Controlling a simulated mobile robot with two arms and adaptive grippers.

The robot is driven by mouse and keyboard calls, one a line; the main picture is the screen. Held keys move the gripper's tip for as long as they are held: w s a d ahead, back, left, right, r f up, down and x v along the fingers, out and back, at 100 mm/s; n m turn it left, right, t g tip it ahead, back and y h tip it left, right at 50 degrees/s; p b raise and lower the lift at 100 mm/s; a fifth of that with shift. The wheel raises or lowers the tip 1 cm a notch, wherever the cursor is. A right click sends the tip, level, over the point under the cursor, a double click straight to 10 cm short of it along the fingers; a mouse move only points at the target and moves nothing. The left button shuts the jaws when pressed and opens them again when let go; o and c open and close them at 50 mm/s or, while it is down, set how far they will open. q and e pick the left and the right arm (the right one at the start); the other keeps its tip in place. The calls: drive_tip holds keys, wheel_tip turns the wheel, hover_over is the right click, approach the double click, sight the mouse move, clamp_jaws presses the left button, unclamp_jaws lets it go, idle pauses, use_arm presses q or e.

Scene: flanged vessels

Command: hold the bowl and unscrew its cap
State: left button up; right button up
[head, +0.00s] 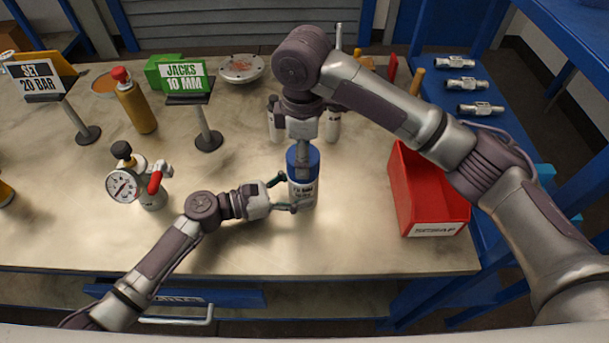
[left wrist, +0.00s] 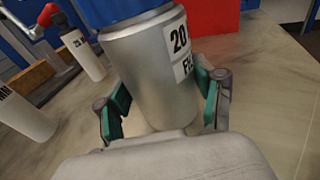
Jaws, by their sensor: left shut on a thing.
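The bowl (head: 303,192) is a silver cylinder with dark lettering, upright on the bench. Its blue cap (head: 304,158) is on top. In the left wrist view the silver bowl (left wrist: 150,75) fills the middle, with a white label at its right and the blue cap (left wrist: 125,10) cut off at the top edge. My left gripper (head: 284,192) is shut on the bowl from the left; its green pads (left wrist: 165,105) lie on either side of it. My right gripper (head: 303,138) points down directly above the cap. Its fingers do not show clearly, and I cannot tell whether they touch the cap.
White cylinders (head: 332,125) stand behind the bowl. A red bin (head: 455,212) is at the right. A gauge with a red handle (head: 125,187), a brown bottle (head: 136,108) and sign stands (head: 208,140) are at the left. The bench front is clear.

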drive_tip(key=shift+n, duration=1)
drive_tip(key=shift+r, duration=0.2)
drive_tip(key=shift+r, duration=1.05)
drive_tip(key=shift+r, duration=0.1)
drive_tip(key=shift+r, duration=2.45)
use_arm(q)
drive_tip(key=o, duration=1.1)
